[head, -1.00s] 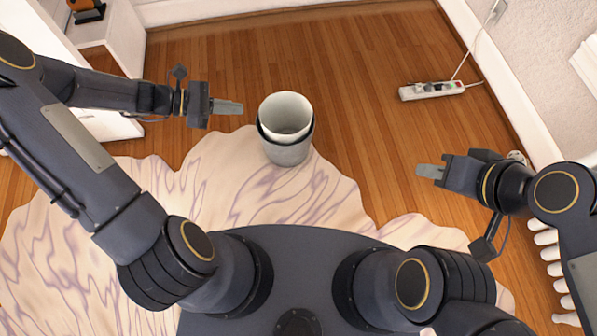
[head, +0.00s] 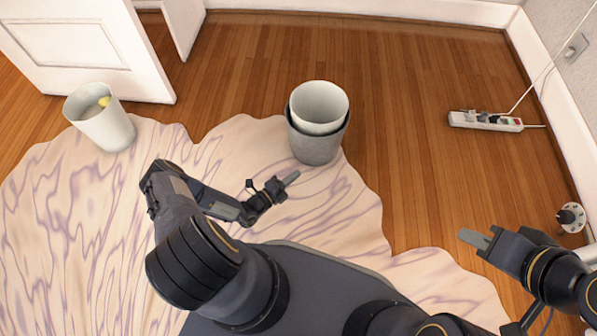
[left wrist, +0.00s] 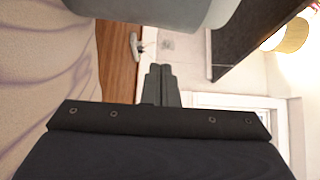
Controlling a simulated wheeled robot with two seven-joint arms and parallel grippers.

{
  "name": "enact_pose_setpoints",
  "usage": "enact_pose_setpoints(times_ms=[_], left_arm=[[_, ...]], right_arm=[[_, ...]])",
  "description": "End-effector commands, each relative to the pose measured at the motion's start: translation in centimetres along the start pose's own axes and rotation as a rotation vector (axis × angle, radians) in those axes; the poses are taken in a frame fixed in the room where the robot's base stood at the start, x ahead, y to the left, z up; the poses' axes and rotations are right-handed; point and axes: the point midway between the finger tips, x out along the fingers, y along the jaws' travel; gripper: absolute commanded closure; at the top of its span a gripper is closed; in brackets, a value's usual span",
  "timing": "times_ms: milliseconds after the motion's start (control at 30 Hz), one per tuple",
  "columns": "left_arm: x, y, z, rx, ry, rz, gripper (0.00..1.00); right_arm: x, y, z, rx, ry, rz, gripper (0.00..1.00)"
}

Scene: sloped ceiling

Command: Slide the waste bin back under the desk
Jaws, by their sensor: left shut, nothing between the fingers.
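A grey bin (head: 317,148) with a paler bin (head: 319,104) nested in it stands upright at the rug's edge, in the middle of the head view. A white bin (head: 104,124) with something yellow inside stands at the left, by white panelled furniture (head: 75,40), perhaps the desk. My left gripper (head: 291,178) is shut and empty, low in front of the grey bin; contact cannot be told. In the left wrist view a grey rounded body (left wrist: 150,14), likely a bin, hangs over the shut fingers (left wrist: 160,70). My right gripper (head: 474,238) looks shut and empty at the right.
A pale veined rug (head: 70,215) covers the left and front floor. Bare wood floor (head: 420,70) is open behind and right of the grey bin. A power strip (head: 485,121) with a cable lies near the right wall.

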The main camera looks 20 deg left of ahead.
Motion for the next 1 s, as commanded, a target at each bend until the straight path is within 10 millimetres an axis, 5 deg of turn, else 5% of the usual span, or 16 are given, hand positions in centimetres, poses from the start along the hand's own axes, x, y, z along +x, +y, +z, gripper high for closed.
enact_pose_setpoints(times_ms=[400, 633, 1000], left_arm=[[8.7, 0.2, 0.0, 0.005, 0.006, -0.002, 1.0], [10.6, 0.1, 2.2, 0.005, 0.006, 0.0, 1.0], [11.0, -0.1, 2.6, 0.002, 0.006, 0.0, 1.0]], right_arm=[[2.2, 1.0, 1.1, 0.0, 0.0, 0.0, 0.73], [3.2, 1.5, 1.6, 0.0, 0.0, 0.0, 0.73], [3.3, 1.5, 1.7, 0.0, 0.0, 0.0, 0.73]])
